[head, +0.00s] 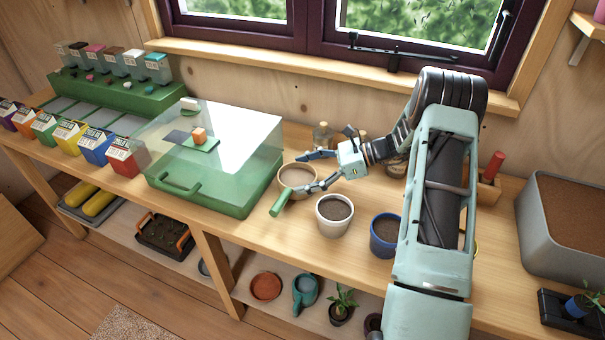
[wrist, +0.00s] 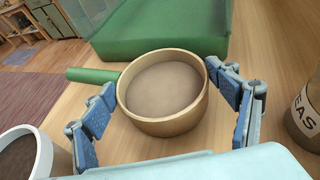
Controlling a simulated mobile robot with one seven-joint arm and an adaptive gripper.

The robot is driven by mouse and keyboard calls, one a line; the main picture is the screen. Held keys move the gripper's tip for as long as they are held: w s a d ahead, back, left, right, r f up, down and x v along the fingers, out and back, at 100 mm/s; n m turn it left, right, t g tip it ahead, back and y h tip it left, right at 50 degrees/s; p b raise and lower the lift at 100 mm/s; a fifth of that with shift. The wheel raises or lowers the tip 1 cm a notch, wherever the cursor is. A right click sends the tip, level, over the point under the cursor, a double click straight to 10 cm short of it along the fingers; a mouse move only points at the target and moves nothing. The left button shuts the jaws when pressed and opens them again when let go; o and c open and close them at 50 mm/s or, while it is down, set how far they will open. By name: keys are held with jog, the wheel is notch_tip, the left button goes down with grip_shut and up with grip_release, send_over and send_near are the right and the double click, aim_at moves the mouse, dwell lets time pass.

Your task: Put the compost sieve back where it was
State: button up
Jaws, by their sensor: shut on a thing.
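The compost sieve (head: 298,177) is a round wooden rim with a fine brownish mesh and a green handle (head: 281,201). In the wrist view the sieve (wrist: 163,122) fills the middle, with its handle (wrist: 92,74) pointing left. My gripper (head: 304,172) has one finger on each side of the rim and is shut on it; the fingers also show in the wrist view (wrist: 162,82). The sieve looks roughly level. I cannot tell whether its underside touches the bench.
A green-based clear box (head: 215,203) stands just left of the sieve. A white pot of soil (head: 334,216) is close on the right, with a blue pot (head: 385,235) beyond. Small jars (head: 322,135) stand behind, and a grey bin (head: 570,235) far right. Bare bench shows in front.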

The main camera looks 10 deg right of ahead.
jog(key=shift+f, duration=0.15)
jog(key=o, duration=1.3)
jog(key=b+v, duration=0.1)
jog(key=v, duration=1.1)
jog(key=shift+r, duration=0.25)
